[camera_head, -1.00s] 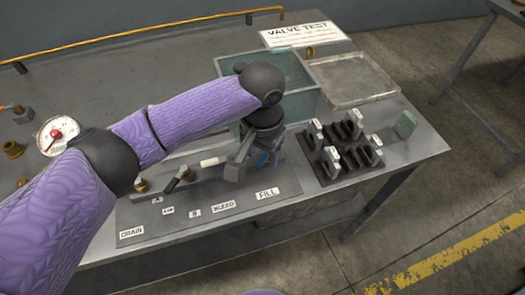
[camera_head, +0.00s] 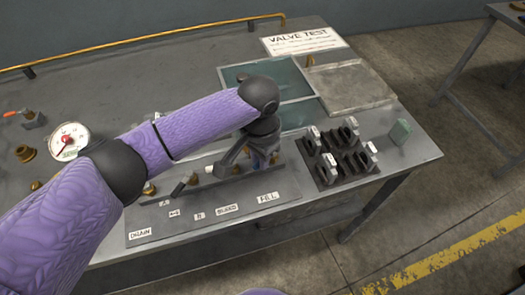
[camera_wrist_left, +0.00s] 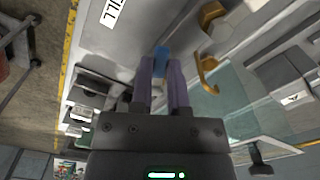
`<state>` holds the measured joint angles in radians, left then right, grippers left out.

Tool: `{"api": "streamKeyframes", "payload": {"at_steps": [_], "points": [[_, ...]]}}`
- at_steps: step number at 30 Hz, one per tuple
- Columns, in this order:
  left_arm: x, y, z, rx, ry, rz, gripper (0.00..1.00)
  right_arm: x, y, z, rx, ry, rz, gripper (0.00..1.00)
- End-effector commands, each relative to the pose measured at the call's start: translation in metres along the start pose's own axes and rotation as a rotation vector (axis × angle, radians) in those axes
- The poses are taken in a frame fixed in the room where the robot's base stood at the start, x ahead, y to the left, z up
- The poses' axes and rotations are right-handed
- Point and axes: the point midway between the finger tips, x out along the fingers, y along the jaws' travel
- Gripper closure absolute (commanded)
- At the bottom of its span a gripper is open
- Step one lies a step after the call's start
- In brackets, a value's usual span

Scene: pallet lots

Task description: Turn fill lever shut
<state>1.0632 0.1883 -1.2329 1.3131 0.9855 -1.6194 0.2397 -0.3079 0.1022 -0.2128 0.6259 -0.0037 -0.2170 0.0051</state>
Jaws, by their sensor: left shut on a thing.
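My left gripper (camera_head: 262,158) is over the valve panel (camera_head: 180,226), just behind the FILL label (camera_head: 268,197). In the left wrist view its two fingers (camera_wrist_left: 161,68) are shut on a blue lever handle, the fill lever (camera_wrist_left: 161,55). The handle lies between the fingertips; the rest of the lever is mostly hidden in both views. A brass fitting (camera_wrist_left: 206,75) stands beside the fingers in the wrist view. My right gripper is out of view.
A black rack (camera_head: 328,172) with several upright parts stands right of the panel. Behind are a teal-lined bin (camera_head: 300,113) and a grey tray (camera_head: 350,88). A gauge (camera_head: 70,142) stands at the left.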

Motion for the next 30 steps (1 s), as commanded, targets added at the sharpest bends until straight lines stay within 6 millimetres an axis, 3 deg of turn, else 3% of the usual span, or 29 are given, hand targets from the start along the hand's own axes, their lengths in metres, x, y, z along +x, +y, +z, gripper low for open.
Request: {"api": "streamKeyframes", "payload": {"at_steps": [1,9,18,30], "points": [[-0.005,-0.002,0.000,0.034,-0.001,-0.001,1.00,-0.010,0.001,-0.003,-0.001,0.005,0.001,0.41],[-0.003,-0.010,-0.001,0.247,-0.001,0.000,1.00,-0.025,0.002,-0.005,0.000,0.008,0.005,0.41],[-0.001,-0.016,-0.004,0.419,0.000,0.000,1.00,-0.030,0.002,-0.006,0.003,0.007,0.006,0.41],[0.000,-0.019,-0.005,0.497,0.002,-0.001,1.00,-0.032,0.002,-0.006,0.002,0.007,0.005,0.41]]}}
